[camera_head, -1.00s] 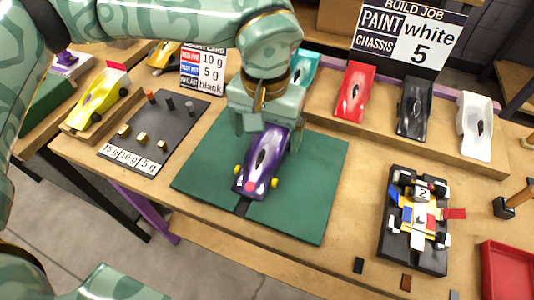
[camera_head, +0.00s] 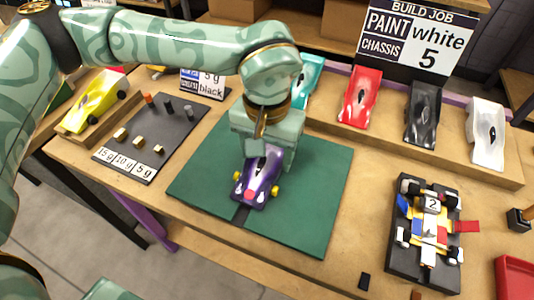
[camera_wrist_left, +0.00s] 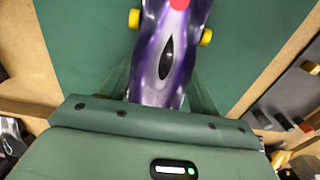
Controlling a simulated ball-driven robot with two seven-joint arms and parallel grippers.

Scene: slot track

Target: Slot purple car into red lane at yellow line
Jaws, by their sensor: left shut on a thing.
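The purple car (camera_head: 262,180) has yellow wheels and sits over the green mat (camera_head: 318,215) in the head view, its nose towards the mat's front edge. My left gripper (camera_head: 268,150) is shut on its rear part from above. In the left wrist view the purple car (camera_wrist_left: 168,50) lies between the fingers of my left gripper (camera_wrist_left: 160,92), with a red spot near its front. I cannot tell whether the car touches the mat. No red lane or yellow line shows. My right gripper is not in view.
Red (camera_head: 358,98), black (camera_head: 423,110) and white (camera_head: 487,133) cars stand on a wooden ledge at the back right. A black tray with weights (camera_head: 160,135) is left of the mat. A brick-built car (camera_head: 430,228) lies right.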

